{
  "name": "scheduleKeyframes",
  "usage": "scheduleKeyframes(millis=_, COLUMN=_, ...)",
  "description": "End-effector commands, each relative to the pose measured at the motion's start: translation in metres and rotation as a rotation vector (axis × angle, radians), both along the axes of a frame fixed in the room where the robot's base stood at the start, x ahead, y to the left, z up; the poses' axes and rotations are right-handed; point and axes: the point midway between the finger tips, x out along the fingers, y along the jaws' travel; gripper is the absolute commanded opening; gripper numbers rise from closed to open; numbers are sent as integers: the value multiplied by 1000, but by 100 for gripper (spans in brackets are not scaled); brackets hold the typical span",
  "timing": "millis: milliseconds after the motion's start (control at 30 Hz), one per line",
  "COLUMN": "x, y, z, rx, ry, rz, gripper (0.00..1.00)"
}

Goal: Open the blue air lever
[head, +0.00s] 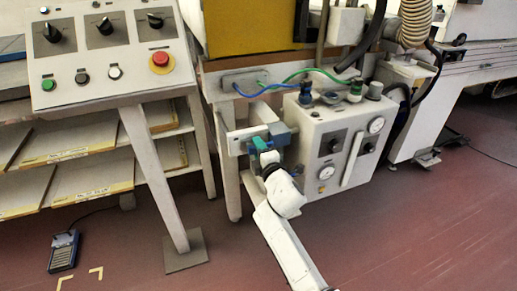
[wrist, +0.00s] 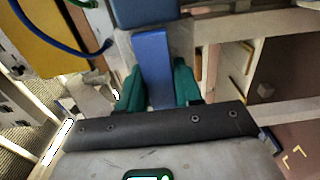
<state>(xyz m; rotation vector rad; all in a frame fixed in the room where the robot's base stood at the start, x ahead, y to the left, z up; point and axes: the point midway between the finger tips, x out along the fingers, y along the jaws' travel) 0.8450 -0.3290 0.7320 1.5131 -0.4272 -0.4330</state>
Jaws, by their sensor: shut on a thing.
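The blue air lever (wrist: 152,70) runs down from a darker blue block (wrist: 145,12) in the wrist view. My gripper (wrist: 158,86) has a green fingertip on each side of the lever and is shut on it. In the head view, my gripper (head: 264,152) is at the left side of a white box (head: 318,143) with gauges. A small blue part shows beside it there, but the lever is mostly hidden by my gripper and wrist.
A slanted control panel (head: 105,55) with a red stop button (head: 160,60) stands at the left. Blue and green hoses (head: 300,74) run above the box. A foot pedal (head: 64,251) lies on the floor. The red floor at the right front is clear.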

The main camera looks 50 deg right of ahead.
Motion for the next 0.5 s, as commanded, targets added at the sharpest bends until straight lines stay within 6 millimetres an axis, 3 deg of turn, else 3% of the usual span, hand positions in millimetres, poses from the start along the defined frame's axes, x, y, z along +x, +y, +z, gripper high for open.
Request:
scheduleKeyframes(millis=100, x=0, y=1, z=-2, rx=-2, ry=5, rz=0, gripper=0)
scheduleKeyframes(millis=133, x=0, y=1, z=-2, rx=-2, ry=5, rz=0, gripper=35)
scheduleKeyframes(millis=333, x=0, y=0, z=-1, rx=-2, ry=3, rz=0, gripper=55)
scheduleKeyframes(millis=500, x=0, y=0, z=-1, rx=0, ry=1, rz=0, gripper=55)
